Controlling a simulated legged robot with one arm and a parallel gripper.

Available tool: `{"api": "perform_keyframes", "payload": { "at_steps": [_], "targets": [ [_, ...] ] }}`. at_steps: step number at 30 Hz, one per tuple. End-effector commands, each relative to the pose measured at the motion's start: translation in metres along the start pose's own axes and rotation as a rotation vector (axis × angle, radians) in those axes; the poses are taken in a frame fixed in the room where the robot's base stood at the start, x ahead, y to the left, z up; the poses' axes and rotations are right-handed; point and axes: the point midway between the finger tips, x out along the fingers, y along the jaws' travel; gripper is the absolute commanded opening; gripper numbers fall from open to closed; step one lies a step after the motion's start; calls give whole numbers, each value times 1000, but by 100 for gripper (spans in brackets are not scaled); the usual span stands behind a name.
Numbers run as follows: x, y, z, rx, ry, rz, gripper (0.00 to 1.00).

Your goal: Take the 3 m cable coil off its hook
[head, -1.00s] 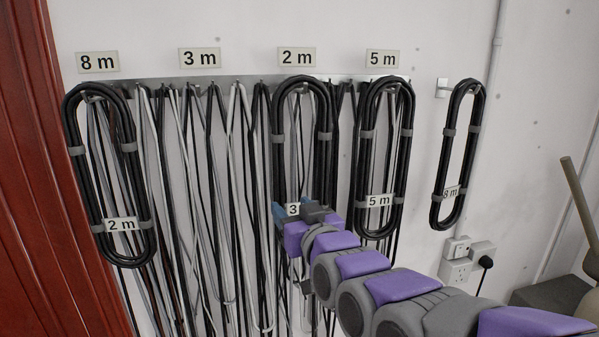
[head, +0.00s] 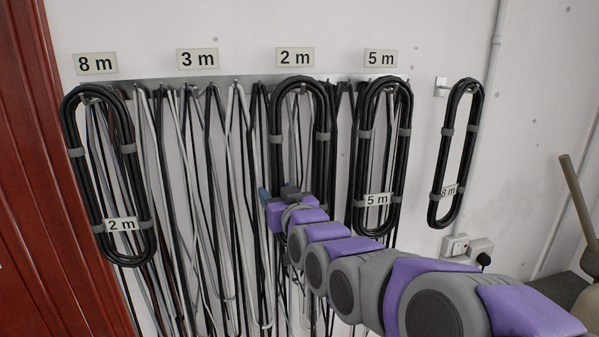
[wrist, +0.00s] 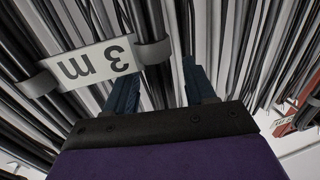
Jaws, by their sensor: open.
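The 3 m coil (head: 328,125) is a black oblong loop with grey straps. It hangs from the rail under the wall label "2 m". Its "3 m" tag (wrist: 92,66) reads upside down in the wrist view; my arm hides it in the head view. My gripper (head: 277,193) is at the coil's lower part. In the wrist view my gripper (wrist: 160,87) is open, with one blue finger either side of some black strands just beside the tag's strap. I cannot tell whether the fingers touch them. The coil's lower end is hidden behind my arm.
A coil tagged 2 m (head: 72,130) hangs at left, by the red door frame (head: 75,250). A 5 m coil (head: 405,130) hangs close to the right, and an 8 m coil (head: 446,150) farther right. Loose black and grey cables (head: 215,190) crowd the rail.

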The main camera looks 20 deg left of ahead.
Motion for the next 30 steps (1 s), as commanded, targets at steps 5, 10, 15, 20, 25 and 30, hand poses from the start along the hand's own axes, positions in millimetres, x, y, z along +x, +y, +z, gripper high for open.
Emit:
{"api": "perform_keyframes", "payload": {
  "at_steps": [5, 10, 15, 20, 25, 30],
  "targets": [
    [1, -1, -1, 0, 2, 0, 55],
    [1, 0, -1, 0, 2, 0, 41],
    [1, 0, -1, 0, 2, 0, 25],
    [1, 0, -1, 0, 2, 0, 10],
    [1, 0, -1, 0, 2, 0, 0],
    [0, 0, -1, -1, 3, 0, 0]
  ]
}}
